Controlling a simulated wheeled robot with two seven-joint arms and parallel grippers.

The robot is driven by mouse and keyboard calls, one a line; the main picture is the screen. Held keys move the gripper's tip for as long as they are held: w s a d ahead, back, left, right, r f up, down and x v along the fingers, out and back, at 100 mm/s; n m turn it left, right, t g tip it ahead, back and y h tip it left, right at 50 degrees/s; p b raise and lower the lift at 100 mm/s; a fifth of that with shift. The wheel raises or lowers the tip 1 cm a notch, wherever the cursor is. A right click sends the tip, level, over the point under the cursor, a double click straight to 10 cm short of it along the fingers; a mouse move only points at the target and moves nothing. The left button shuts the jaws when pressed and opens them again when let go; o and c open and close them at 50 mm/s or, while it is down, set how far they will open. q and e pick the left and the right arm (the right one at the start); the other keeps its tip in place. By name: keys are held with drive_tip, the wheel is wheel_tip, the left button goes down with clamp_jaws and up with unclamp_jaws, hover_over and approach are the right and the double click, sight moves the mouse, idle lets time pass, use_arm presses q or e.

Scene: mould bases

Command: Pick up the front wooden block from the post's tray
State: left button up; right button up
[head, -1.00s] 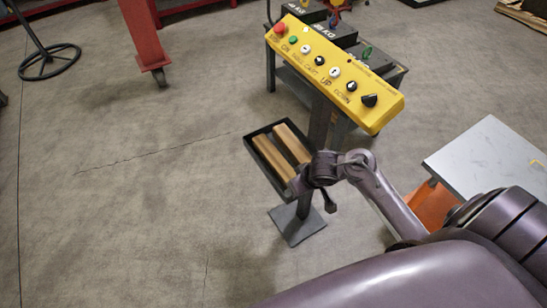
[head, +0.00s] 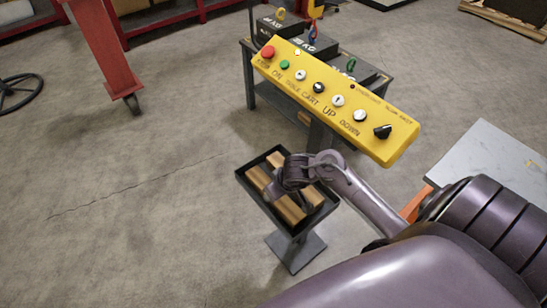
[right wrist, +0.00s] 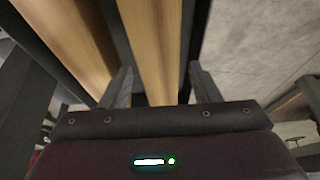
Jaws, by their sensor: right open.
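Two long wooden blocks lie side by side in the dark tray (head: 243,179) on the post. In the head view, one block (head: 290,210) is at the lower left and the other (head: 314,196) at the upper right, both partly hidden by my right gripper (head: 290,188). In the right wrist view, my right gripper (right wrist: 165,90) is open, its fingers on either side of one block (right wrist: 152,45). The other block (right wrist: 68,40) lies to the left. I cannot tell whether the fingers touch the wood. My left gripper is out of view.
A yellow control panel (head: 340,98) with several buttons stands above and behind the tray. A cart (head: 250,85) with weights is behind it. A grey-topped table (head: 490,150) is at right. Floor left of the tray is clear.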

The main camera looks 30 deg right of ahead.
drive_tip(key=b+x, duration=0.1)
drive_tip(key=x, duration=0.3)
drive_tip(key=shift+d, duration=0.1)
drive_tip(key=shift+f, duration=0.15)
drive_tip(key=c, duration=0.8)
drive_tip(key=shift+c, duration=0.7)
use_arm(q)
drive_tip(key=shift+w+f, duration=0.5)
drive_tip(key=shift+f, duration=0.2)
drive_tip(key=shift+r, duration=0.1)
